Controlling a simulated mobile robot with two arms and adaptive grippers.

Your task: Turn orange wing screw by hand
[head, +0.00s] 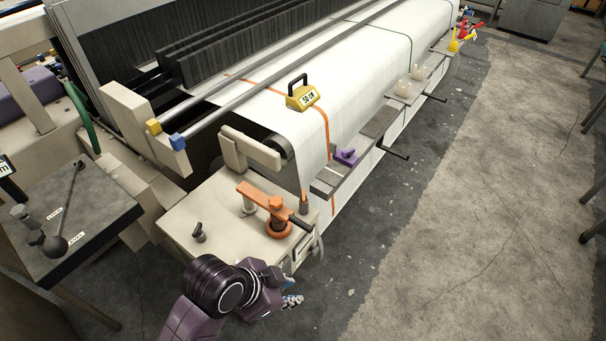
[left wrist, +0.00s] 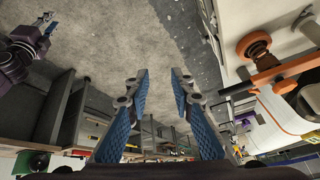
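On the corner of the loom's cream housing (head: 235,225) sits an orange lever (head: 262,195) above a round orange knob (head: 278,230). A small upright orange piece (head: 304,204) stands just right of the lever; I cannot tell for sure which part is the wing screw. In the left wrist view an orange round part (left wrist: 253,44) and an orange bar (left wrist: 285,75) are at the right, outside my fingers. My left gripper (head: 292,300) is below the housing's front corner, apart from the orange parts. It is open and empty (left wrist: 160,75). My right gripper (left wrist: 32,35) shows small at the upper left.
The white fabric roll (head: 350,75) runs along the loom with a yellow handled weight (head: 302,95) on it. A purple clip (head: 347,157) sits on the front rail. A dark side table (head: 70,220) stands left. The concrete floor (head: 450,200) at right is clear.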

